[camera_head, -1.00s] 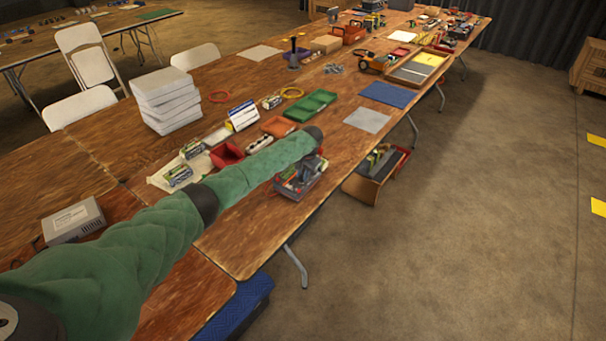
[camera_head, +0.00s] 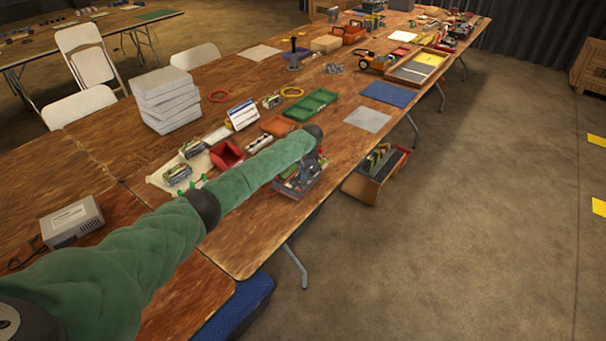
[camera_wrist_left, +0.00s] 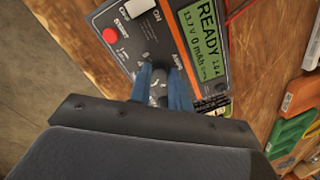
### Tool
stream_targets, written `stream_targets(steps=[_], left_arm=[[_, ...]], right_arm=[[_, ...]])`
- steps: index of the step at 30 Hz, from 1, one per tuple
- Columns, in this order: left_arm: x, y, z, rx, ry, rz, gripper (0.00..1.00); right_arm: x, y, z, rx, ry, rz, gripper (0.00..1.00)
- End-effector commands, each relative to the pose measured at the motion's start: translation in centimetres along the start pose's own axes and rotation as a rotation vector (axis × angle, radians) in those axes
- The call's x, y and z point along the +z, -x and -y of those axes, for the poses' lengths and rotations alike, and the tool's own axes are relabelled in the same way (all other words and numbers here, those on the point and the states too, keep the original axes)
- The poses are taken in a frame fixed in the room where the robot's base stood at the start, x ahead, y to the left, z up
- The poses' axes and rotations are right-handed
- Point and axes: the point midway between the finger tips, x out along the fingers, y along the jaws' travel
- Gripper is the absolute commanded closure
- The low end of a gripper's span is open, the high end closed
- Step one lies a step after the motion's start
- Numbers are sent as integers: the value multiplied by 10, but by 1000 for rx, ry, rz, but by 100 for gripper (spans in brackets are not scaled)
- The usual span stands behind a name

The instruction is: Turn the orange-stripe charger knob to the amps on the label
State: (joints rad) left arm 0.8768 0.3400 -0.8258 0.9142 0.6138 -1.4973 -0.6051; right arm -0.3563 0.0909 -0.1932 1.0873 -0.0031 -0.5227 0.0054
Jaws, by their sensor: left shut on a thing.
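A dark charger panel (camera_wrist_left: 128,48) fills the upper middle of the left wrist view. It has a green screen (camera_wrist_left: 203,42) reading READY, 13.7 V and 0 mAh, a red button (camera_wrist_left: 110,35), and an AMPS marking. My left gripper (camera_wrist_left: 160,85) is shut on the grey knob (camera_wrist_left: 158,92), with a blue finger on either side. The knob's pointer is mostly hidden. In the head view the charger (camera_head: 300,188) is at the table's front edge, partly covered by my left gripper (camera_head: 312,165). My right gripper is not in view.
A red bin (camera_head: 227,154), an orange tray (camera_head: 278,125) and a green tray (camera_head: 312,104) lie behind the charger. A blue-and-white card (camera_head: 242,115) stands near them. A grey box (camera_head: 72,221) sits at the left. Open floor lies to the right.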

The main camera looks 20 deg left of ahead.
Motion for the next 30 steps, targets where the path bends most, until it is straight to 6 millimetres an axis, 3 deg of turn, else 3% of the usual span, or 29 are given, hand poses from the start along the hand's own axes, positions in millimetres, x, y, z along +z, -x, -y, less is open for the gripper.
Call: stream_targets(steps=[5,18,30], left_arm=[[0,0,0,0,-165,0,100],[0,0,1,2,-577,-1,100],[0,1,2,3,-844,0,100]], right_arm=[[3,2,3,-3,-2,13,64],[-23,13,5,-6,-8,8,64],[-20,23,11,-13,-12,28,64]])
